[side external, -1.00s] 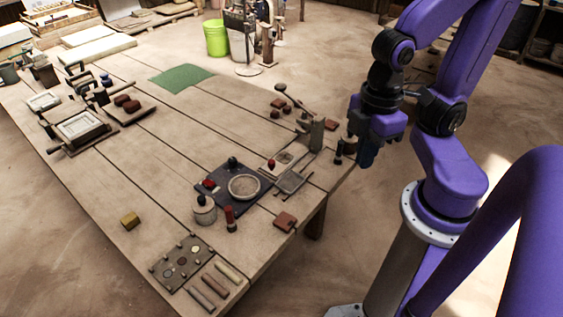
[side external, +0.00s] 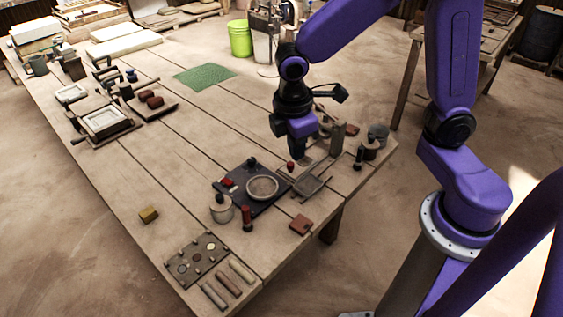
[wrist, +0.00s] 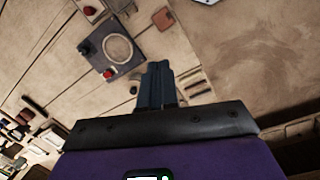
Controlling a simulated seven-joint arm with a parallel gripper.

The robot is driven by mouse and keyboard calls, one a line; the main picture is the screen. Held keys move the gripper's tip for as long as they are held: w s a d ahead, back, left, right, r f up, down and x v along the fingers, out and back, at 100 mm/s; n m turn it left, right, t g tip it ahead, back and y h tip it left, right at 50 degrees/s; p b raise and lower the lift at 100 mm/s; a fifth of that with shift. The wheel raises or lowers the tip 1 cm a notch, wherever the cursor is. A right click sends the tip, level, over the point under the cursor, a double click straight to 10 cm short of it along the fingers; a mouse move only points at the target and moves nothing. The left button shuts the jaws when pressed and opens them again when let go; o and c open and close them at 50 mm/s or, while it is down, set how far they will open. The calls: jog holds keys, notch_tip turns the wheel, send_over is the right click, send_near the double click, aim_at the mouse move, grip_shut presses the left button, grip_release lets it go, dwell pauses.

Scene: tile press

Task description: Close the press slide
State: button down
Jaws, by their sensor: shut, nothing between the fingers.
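The press has an upright grey post (side external: 337,138) near the right end of the table. A flat grey frame-like tray (side external: 309,187), which looks like the slide, sticks out at the near side of the press base. A small red knob (side external: 290,166) stands beside it. I cannot tell how far the slide is out. My gripper (side external: 301,157) is shut and empty, pointing down just left of the post, and hides part of the press. In the wrist view, its fingers (wrist: 160,84) are together, and the press is mostly hidden behind them.
A dark board (side external: 244,200) with a round ring (side external: 263,187) lies left of the press. A lidded jar (side external: 222,210) and a red-handled tool (side external: 246,218) stand near it. A reddish tile (side external: 300,224) lies in front. The table's middle is mostly clear.

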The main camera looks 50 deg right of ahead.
jog(key=w+d+f+n+g+h, duration=0.1)
jog(key=w+d+f, duration=0.2)
jog(key=w+f, duration=0.6)
jog(key=w+d+f+n+g+h, duration=0.1)
jog(key=w+d+f, duration=0.4)
jog(key=w, duration=0.6)
jog(key=x, duration=0.7)
jog(key=a+x, duration=0.1)
jog(key=x, duration=0.3)
jog(key=shift+f, duration=0.35)
jog(key=shift+s+d+r, duration=0.1)
jog(key=shift+d, duration=0.5)
jog(key=shift+s+d+r, duration=0.1)
jog(key=shift+s+d, duration=0.05)
jog(key=shift+d, duration=0.4)
jog(key=shift+s+d, duration=0.2)
jog(key=shift+d, duration=0.5)
send_over(299, 161)
jog(key=d, duration=0.3)
jog(key=shift+w+d, duration=0.1)
